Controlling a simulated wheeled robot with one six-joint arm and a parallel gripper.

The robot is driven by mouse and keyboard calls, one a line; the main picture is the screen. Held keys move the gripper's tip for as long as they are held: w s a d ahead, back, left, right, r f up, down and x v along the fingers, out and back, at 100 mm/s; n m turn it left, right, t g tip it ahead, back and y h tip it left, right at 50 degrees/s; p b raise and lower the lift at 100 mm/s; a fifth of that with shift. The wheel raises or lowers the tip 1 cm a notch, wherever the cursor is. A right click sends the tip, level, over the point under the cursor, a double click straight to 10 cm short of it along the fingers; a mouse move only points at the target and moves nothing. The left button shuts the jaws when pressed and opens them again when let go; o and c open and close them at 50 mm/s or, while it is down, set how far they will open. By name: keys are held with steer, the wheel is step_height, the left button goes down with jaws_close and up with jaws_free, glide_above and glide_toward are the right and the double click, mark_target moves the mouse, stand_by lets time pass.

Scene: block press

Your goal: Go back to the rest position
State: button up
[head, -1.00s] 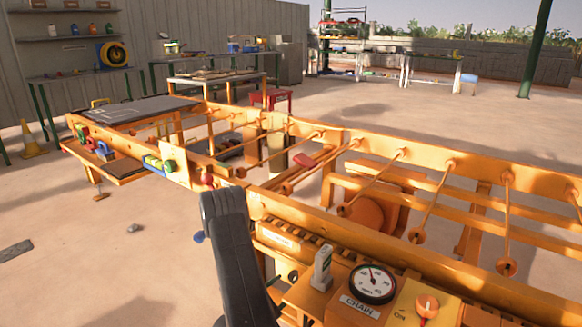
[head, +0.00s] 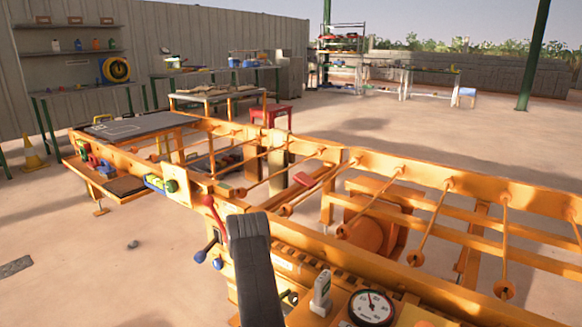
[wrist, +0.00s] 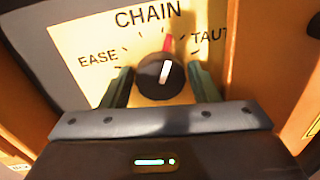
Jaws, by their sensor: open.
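In the wrist view, a black knob (wrist: 162,78) with a white pointer line sits on a yellow panel (wrist: 92,35) lettered CHAIN, EASE and TAUT. The white line points up and slightly right, toward a red mark (wrist: 168,43) on the panel. My gripper (wrist: 162,86) is open, with one dark green finger on each side of the knob. I cannot tell whether the fingers touch it. In the head view my dark arm shows at the lower middle, and its gripper end is hidden there.
The long orange press frame (head: 405,178), with several rods across it, fills the middle and right. A round gauge (head: 371,307) and a red-handled lever (head: 212,214) are near my arm. A red stool (head: 270,112) stands behind. Open floor lies left and far right.

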steer(key=shift+a+r+n+p, duration=0.1)
steer(key=shift+n+p, duration=0.35)
steer(key=shift+n, duration=0.35)
steer(key=v, duration=0.6)
steer(key=shift+p, duration=0.35)
steer(key=shift+f, duration=0.25)
